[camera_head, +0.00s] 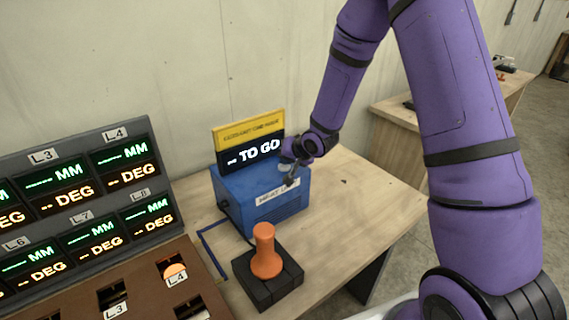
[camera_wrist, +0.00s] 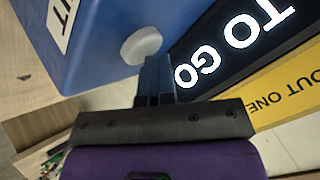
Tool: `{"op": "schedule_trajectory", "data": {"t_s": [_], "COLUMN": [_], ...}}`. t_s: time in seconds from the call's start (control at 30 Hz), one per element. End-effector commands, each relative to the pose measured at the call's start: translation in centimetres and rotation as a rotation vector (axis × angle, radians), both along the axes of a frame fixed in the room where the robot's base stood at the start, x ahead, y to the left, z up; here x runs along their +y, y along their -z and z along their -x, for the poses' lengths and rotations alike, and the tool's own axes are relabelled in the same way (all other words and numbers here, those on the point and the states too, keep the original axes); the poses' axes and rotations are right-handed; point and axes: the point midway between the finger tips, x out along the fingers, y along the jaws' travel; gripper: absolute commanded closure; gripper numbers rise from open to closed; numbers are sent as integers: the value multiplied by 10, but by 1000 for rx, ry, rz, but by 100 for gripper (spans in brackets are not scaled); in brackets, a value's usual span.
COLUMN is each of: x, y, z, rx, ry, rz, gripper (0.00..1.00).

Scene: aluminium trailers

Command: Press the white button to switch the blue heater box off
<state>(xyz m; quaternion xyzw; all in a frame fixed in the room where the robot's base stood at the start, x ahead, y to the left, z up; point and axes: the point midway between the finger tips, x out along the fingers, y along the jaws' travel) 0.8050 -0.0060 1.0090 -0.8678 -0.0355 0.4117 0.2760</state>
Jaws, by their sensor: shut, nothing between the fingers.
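The blue heater box (camera_head: 232,190) stands on the wooden table, with a white label on its front. In the wrist view the box (camera_wrist: 105,30) fills the upper left, and the round white button (camera_wrist: 138,46) sits on its face. My gripper (camera_head: 290,180) is over the top right of the box. In the wrist view the shut, empty fingers of my gripper (camera_wrist: 156,66) overlap the lower right edge of the button. I cannot tell whether they touch it. The button is mostly hidden by my gripper in the head view.
A black "TO GO" display (camera_head: 250,153) with a yellow sign (camera_head: 249,130) stands behind the box. An orange knob (camera_head: 265,252) on a black base is in front. A panel of lit displays (camera_head: 85,205) is at left. Bare table (camera_head: 365,205) lies to the right.

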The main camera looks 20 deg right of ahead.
Motion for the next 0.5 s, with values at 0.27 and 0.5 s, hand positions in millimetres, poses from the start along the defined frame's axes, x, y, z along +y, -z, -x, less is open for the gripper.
{"op": "schedule_trajectory", "data": {"t_s": [0.27, 0.5], "x": [-1, -1], "y": [-5, -7], "z": [2, 1], "rx": [5, 3], "ry": [1, 1], "rz": [2, 1], "gripper": [100, 100]}}
